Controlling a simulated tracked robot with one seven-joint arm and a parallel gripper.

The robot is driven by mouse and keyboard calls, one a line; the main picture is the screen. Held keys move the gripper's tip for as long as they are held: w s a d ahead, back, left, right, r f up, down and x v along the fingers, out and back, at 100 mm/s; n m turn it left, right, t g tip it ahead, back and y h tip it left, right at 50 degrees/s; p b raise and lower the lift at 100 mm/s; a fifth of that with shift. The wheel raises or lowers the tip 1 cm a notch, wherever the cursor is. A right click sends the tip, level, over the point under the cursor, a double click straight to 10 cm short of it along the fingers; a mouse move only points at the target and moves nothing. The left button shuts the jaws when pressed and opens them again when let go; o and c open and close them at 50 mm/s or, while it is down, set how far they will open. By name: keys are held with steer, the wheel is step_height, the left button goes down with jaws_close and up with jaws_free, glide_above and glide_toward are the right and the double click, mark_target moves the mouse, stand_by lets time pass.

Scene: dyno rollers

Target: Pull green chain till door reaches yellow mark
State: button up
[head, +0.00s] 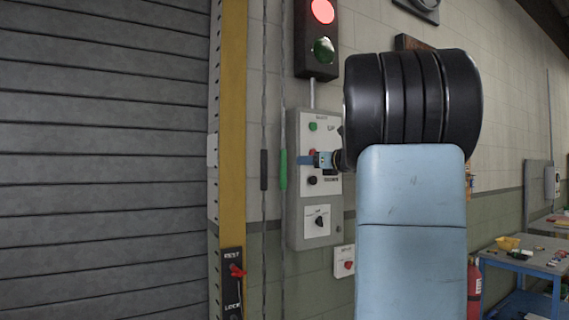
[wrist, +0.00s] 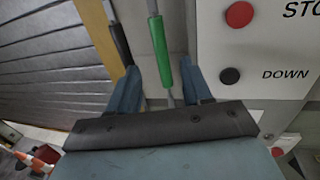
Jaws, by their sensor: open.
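The green chain's green sleeve (head: 283,169) hangs upright beside the yellow door post, left of the control box. It also shows in the wrist view (wrist: 160,52), lined up between my fingers. My gripper (head: 303,160) is open, its blue fingertips just right of the sleeve in the head view. In the wrist view my gripper (wrist: 161,72) has one finger on each side of the sleeve's line; I cannot tell whether the sleeve is fully between them. The grey slatted door (head: 105,160) fills the left side, and its bottom edge is out of the head view. I cannot make out a yellow mark.
A second chain with a black sleeve (head: 264,170) hangs just left of the green one. The grey control box (head: 295,225) with buttons stands close on the right. A REST/LOCK lever (head: 236,271) is low on the yellow post (head: 233,120). The signal's red lamp (head: 323,11) is lit.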

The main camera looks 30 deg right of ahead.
steer(key=x, duration=1.2)
steer(key=shift+w+a, duration=0.15)
steer(key=shift+w, duration=0.1)
jaws_close()
